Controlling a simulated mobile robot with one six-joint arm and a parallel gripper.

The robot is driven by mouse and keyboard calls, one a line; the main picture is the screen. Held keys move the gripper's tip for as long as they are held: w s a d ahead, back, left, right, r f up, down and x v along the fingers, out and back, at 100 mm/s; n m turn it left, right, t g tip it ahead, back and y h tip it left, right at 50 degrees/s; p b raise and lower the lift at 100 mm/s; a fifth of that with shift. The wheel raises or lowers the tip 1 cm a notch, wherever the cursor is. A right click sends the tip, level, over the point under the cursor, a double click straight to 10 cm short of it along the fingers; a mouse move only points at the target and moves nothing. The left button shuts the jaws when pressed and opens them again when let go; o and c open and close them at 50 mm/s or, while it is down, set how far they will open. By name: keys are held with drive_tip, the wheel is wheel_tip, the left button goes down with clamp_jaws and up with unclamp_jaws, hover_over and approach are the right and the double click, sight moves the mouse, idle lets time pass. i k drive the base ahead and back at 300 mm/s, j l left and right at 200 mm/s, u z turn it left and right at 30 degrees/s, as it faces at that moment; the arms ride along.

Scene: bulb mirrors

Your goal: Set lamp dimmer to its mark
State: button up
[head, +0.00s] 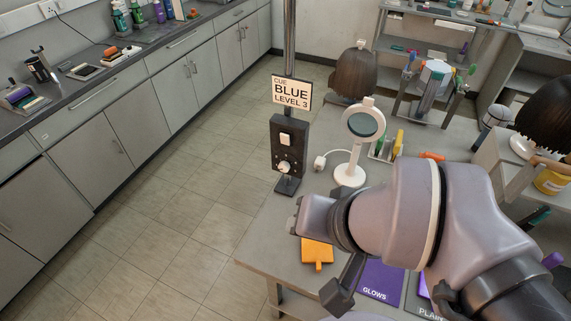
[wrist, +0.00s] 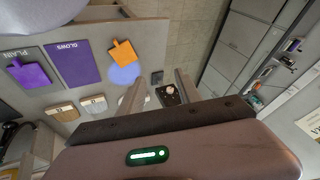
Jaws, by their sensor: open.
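The lamp dimmer is a black upright box (head: 288,150) on a stand at the table's left edge in the head view. It has a white switch (head: 286,139) above a round pale knob (head: 285,168) with small marks around it. A sign (head: 291,94) above reads "CUE BLUE LEVEL 3". In the wrist view a dark box with a pale round knob (wrist: 170,90) shows between the fingers, beyond them. My gripper (wrist: 161,76) is open and empty, apart from the box. The knob's exact setting is too small to read.
A white round mirror on a stand (head: 362,125) stands right of the dimmer, beside a white plug (head: 319,162). An orange paddle (head: 317,252) and a purple "GLOWS" mat (head: 377,280) lie on the table. Floor left of the table (head: 150,220) is clear.

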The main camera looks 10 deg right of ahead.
sight(284, 167)
drive_tip(key=i+j+z, duration=0.15)
drive_tip(key=j+z, duration=0.25)
drive_tip(key=j, duration=0.5)
drive_tip(key=j+z, duration=0.45)
drive_tip(key=j, duration=0.45)
drive_tip(key=k+j+z, duration=0.15)
drive_tip(key=j+z, duration=0.25)
drive_tip(key=j, duration=0.5)
